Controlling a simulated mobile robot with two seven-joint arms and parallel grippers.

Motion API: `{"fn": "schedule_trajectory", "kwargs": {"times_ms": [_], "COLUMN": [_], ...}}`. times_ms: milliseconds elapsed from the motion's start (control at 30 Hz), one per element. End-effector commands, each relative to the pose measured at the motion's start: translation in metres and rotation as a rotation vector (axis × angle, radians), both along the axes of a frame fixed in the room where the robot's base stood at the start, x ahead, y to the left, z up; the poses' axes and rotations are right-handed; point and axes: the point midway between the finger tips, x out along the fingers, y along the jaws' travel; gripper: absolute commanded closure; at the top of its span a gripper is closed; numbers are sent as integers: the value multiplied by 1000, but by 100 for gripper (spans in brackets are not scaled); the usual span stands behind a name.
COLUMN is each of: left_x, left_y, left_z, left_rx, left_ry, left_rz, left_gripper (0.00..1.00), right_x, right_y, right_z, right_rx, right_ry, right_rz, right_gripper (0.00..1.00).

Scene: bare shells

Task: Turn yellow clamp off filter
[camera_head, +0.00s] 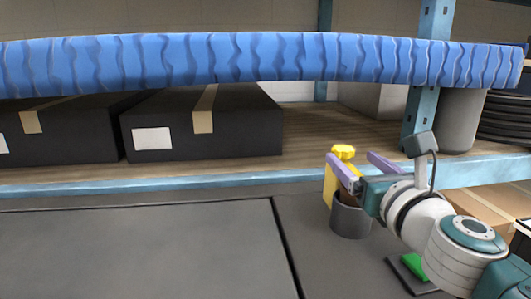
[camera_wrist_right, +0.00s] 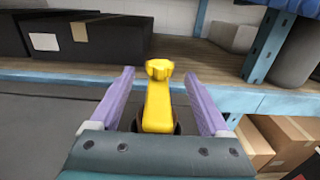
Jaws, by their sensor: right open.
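The yellow clamp (camera_head: 343,151) has a lobed knob on top and a flat yellow body, and stands at a dark grey cylinder (camera_head: 350,220) that looks like the filter. In the right wrist view the clamp (camera_wrist_right: 158,105) stands upright between the two purple fingers. My right gripper (camera_head: 352,158) is open, with a finger on either side of the clamp and visible gaps between. The fingers and wrist hide part of the clamp and the cylinder's top. My left gripper is not in view.
Behind is a wooden shelf (camera_head: 330,140) with a blue front edge, holding black boxes (camera_head: 235,130). A blue wrapped beam (camera_head: 260,58) crosses above, and a blue post (camera_head: 420,110) stands at right. A green block (camera_head: 414,265) lies near my right arm. The dark surface at left (camera_head: 130,250) is clear.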

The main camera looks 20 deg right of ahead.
Motion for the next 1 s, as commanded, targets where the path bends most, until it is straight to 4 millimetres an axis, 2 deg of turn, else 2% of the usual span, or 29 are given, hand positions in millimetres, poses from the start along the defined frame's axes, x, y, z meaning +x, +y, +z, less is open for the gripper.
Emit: {"fn": "schedule_trajectory", "kwargs": {"times_ms": [100, 200, 567, 1000], "left_x": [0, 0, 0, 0], "left_y": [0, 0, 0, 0], "left_z": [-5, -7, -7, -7], "left_rx": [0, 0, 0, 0], "left_ry": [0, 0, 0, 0], "left_rz": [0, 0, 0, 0], "left_gripper": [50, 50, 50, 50], "right_x": [17, 25, 30, 30], "right_y": [-4, -6, -7, -7], "right_z": [-1, -1, 0, 0], "right_rx": [-1, -2, -2, -3], "right_ry": [-1, -1, 0, 1], "right_rz": [0, 1, 1, 1], "right_gripper": [20, 20, 20, 69]}}
